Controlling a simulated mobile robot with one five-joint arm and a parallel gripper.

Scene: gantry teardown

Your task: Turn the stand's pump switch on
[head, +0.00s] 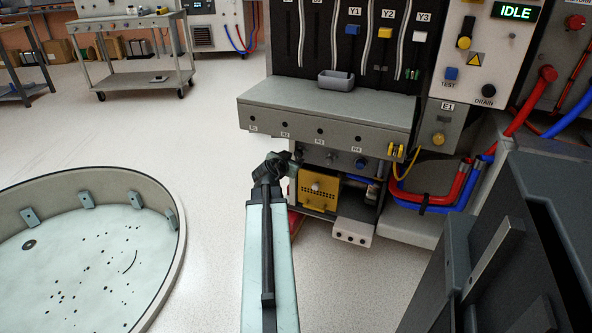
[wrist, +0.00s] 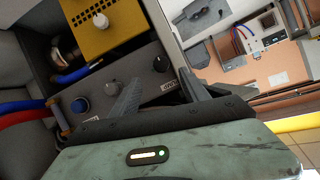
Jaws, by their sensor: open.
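The stand (head: 325,117) is right of centre in the head view. Below its front shelf is a recessed strip with a blue knob (head: 360,163), a grey knob (head: 330,158) and a dark one, partly behind my gripper. In the wrist view the strip shows tilted, with the blue knob (wrist: 80,105), grey knob (wrist: 111,87) and black knob (wrist: 160,63).
A yellow perforated plate (head: 318,196) with a pale knob is below the strip. Red and blue hoses (head: 440,195) run at right. An IDLE display (head: 514,12), TEST button (head: 451,73) and DRAIN knob (head: 488,91) are above. A round basin (head: 172,215) stands left; floor between is clear.

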